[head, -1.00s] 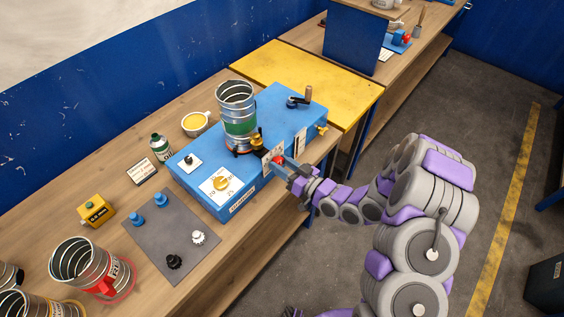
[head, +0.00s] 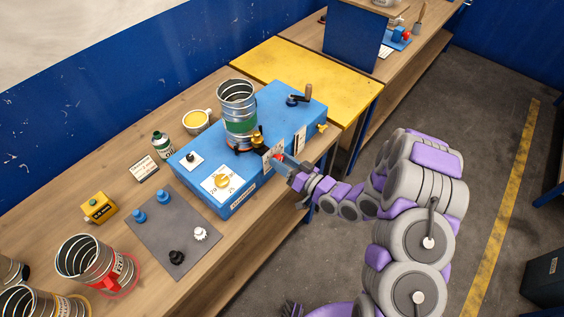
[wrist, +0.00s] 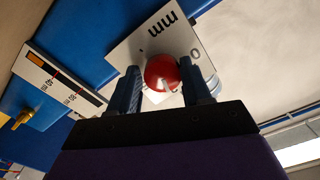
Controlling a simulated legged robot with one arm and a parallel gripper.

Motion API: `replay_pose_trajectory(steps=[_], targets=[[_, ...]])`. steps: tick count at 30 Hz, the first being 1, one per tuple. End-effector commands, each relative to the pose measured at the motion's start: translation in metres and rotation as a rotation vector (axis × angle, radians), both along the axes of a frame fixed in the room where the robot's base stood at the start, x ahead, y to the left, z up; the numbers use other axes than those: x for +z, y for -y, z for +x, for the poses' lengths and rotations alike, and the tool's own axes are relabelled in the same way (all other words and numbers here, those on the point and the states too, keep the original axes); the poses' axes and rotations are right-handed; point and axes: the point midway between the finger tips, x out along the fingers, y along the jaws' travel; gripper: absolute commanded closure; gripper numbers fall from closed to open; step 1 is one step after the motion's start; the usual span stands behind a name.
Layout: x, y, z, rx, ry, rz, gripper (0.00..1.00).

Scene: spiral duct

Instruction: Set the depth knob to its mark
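A round red knob (wrist: 162,73) with a white pointer line sits on a white plate (wrist: 135,45) lettered "mm", on the front side of the blue machine (head: 262,186). I take it to be the depth knob; in the head view the red knob (head: 276,157) is partly hidden by my gripper. My gripper (wrist: 160,88) has one finger on each side of the knob. A narrow gap seems to show at the left finger, and contact on the right is unclear. The fingers look open around the knob. The target mark is not clear in either view.
A yellow dial knob (head: 222,181) sits on the machine's top, near a spiral duct (head: 237,103) and a crank (head: 299,98). In the wrist view, a millimetre scale (wrist: 60,82) and a brass part (wrist: 22,119) lie left of the knob.

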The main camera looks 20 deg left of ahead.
Motion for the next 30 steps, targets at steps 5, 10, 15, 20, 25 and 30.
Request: replay_pose_trajectory(steps=[5,10,15,20,25,30], targets=[[0.000,0.000,-0.001,0.002,0.001,0.000,0.34],[0.000,-0.001,-0.002,0.004,0.001,-0.001,0.33],[0.000,0.001,-0.003,0.003,0.001,-0.001,0.33],[0.000,0.014,-0.008,0.002,-0.002,-0.003,0.33],[0.000,0.037,-0.017,0.001,0.000,-0.002,0.33],[0.000,0.061,-0.026,0.000,0.001,-0.001,0.33]])
